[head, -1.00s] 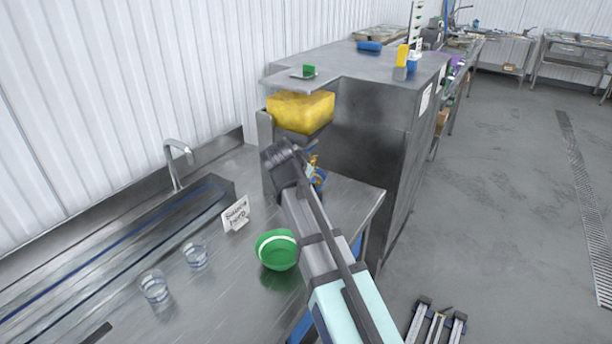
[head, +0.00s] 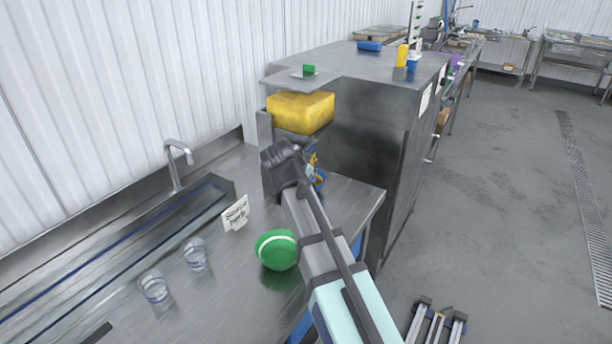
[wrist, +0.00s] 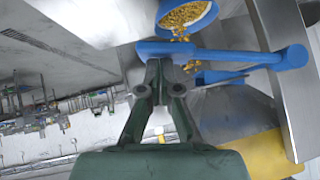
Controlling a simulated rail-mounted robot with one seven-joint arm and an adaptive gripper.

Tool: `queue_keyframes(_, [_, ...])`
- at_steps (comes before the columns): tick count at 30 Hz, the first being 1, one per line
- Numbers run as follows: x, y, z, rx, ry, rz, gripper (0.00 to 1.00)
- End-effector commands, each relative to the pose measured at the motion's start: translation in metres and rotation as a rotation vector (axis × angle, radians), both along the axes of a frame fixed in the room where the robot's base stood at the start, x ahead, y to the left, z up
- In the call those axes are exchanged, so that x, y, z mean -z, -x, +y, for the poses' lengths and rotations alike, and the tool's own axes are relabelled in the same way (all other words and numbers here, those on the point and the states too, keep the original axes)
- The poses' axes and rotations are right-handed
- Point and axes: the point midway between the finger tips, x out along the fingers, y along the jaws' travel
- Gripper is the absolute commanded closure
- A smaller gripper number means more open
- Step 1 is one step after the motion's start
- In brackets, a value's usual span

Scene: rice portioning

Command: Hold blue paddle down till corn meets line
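In the wrist view, which is tilted over, the blue paddle (wrist: 222,53) spans the picture beyond my gripper (wrist: 159,63). My gripper's fingers are close together with the tips against the paddle's near edge; nothing shows clasped between them. Beyond the paddle is a blue-rimmed, pale bowl (wrist: 196,26) with yellow corn (wrist: 185,14) in it. Loose kernels show between the paddle and the bowl. The fill line cannot be made out. In the head view, my wrist hides the gripper tips and most of the paddle. The yellow hopper (head: 301,112) is above them.
A green bowl (head: 277,250) with a white stripe stands on the steel counter left of my arm. Two clear glasses (head: 195,254) and a written card (head: 236,213) are further left. The steel cabinet (head: 365,140) stands close on the right.

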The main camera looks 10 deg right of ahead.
Motion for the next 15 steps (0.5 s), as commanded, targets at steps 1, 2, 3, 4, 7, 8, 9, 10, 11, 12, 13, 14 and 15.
queue_keyframes(1, [0.009, 0.004, 0.001, 0.001, -0.008, 0.020, 1.00])
queue_keyframes(2, [0.009, 0.004, 0.001, 0.001, -0.007, 0.020, 1.00])
queue_keyframes(3, [0.008, 0.004, 0.001, 0.001, -0.007, 0.020, 1.00])
queue_keyframes(4, [0.007, 0.004, 0.001, 0.001, -0.008, 0.019, 1.00])
queue_keyframes(7, [0.001, 0.005, -0.001, 0.002, -0.007, 0.017, 1.00])
queue_keyframes(8, [-0.002, 0.006, -0.001, 0.003, -0.007, 0.016, 1.00])
queue_keyframes(9, [-0.008, 0.007, -0.003, 0.002, -0.007, 0.015, 1.00])
queue_keyframes(10, [-0.013, 0.007, -0.004, 0.003, -0.007, 0.013, 1.00])
queue_keyframes(11, [-0.018, 0.008, -0.005, 0.002, -0.006, 0.010, 1.00])
queue_keyframes(12, [-0.026, 0.009, -0.007, 0.002, -0.005, 0.008, 1.00])
queue_keyframes(13, [-0.032, 0.010, -0.008, 0.002, -0.004, 0.006, 1.00])
queue_keyframes(14, [-0.039, 0.012, -0.010, 0.003, -0.004, 0.003, 1.00])
queue_keyframes(15, [-0.047, 0.013, -0.012, 0.002, -0.003, 0.000, 1.00])
